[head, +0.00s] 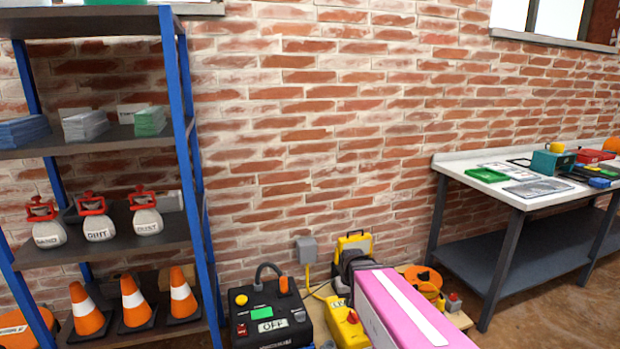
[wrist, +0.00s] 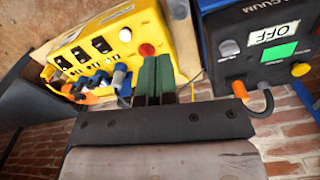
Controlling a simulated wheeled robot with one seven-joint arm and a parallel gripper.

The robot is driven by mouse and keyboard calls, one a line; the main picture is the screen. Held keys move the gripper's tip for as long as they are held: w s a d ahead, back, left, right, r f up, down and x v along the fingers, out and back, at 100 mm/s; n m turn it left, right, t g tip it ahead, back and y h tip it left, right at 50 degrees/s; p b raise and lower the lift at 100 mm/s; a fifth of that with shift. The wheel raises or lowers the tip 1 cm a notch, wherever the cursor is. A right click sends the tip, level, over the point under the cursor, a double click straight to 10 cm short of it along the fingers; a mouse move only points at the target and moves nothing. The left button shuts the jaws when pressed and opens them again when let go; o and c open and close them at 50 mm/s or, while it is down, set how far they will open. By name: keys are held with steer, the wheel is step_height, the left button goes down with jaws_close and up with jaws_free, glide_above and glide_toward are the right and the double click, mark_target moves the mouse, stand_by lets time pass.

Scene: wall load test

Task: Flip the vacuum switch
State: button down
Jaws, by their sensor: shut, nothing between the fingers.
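The black vacuum box (head: 291,335) stands on the floor by the brick wall, with a green panel, a yellow button and a white OFF plate (head: 272,326). In the wrist view the box (wrist: 232,72) is upside down at the upper right, with the word VACUUM, the OFF plate (wrist: 270,34) and a small silvery control (wrist: 228,48), which may be the switch. My gripper (wrist: 155,62) has dark green fingers, shut and empty. In the wrist picture its tips lie left of the vacuum box, over the yellow box. The head view does not show the gripper clearly.
A yellow box (wrist: 185,45) with black sockets, plugs and a red knob is beside the vacuum box. A white-topped workbench (head: 450,164) stands right. My pink arm covers part of the floor.

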steer(key=s+d+r+m, duration=0.1)
steer(key=s+d, duration=0.2)
steer(key=d, duration=0.2)
steer(key=shift+s+d+r, duration=0.25)
steer(key=shift+s+r, duration=0.1)
steer(key=shift+r, duration=0.05)
steer(key=shift+w+a, duration=0.1)
steer(key=w+a+f, duration=0.1)
steer(key=w+a, duration=0.2)
steer(key=a, duration=0.4)
steer(key=w+a+f+n, duration=0.1)
steer(key=w+a, duration=0.3)
steer(key=a, duration=0.2)
steer(key=w+a+f, duration=0.1)
steer(key=w+a, duration=0.2)
steer(key=a, duration=0.4)
steer(key=w+a+f+n, duration=0.1)
steer(key=a, duration=1.1)
steer(key=w+a+f+n, duration=0.1)
steer(key=a+f, duration=0.1)
steer(key=a, duration=1.1)
steer(key=shift+a, duration=0.2)
steer(key=shift+w, duration=0.1)
